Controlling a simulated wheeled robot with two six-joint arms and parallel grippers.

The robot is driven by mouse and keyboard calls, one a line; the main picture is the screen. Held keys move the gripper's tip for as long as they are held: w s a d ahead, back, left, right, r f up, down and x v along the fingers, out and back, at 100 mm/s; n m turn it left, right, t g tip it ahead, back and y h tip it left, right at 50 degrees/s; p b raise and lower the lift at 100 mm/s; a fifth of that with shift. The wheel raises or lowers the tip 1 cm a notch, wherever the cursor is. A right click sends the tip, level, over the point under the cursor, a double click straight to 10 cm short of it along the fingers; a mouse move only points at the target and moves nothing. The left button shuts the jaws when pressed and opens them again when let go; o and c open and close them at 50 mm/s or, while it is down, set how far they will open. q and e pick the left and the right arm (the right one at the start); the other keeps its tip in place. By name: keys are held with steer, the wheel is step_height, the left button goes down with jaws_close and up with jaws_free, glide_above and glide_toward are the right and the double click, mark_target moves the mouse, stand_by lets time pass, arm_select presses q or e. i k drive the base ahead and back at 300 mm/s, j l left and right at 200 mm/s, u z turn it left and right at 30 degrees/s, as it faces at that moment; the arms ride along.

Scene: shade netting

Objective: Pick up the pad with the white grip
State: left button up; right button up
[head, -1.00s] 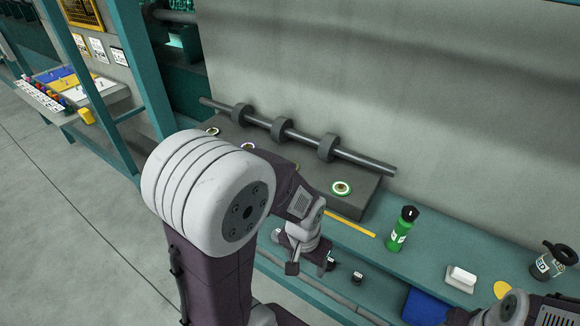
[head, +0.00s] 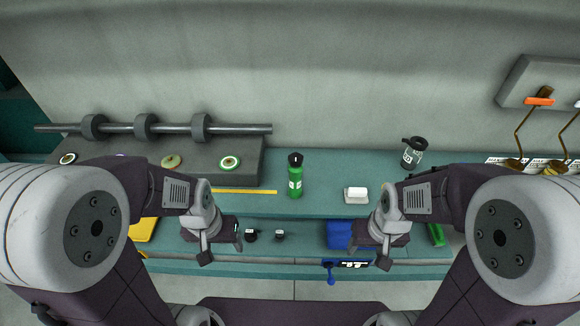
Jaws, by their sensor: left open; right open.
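A small white pad with a raised white grip (head: 356,195) lies on the teal bench top, right of centre in the head view. It stands apart from other things there. My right gripper (head: 368,252) is open and empty, nearer to me than the pad and slightly right of it in the picture. My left gripper (head: 222,250) is open and empty, well left of the pad, in front of the bench top's front edge. Nothing hides the pad.
A green bottle (head: 296,178) stands left of the pad, and a dark-lidded clear jar (head: 413,153) stands behind it to the right. A grey block (head: 205,178) bears round discs and a rod. A lower shelf holds a blue bin (head: 340,235). The bench between bottle and pad is clear.

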mark_target(353, 195)
steer(key=i+l+u, duration=0.1)
steer(key=l+u, duration=0.25)
steer(key=i+l+u, duration=0.1)
steer(key=l+u, duration=0.6)
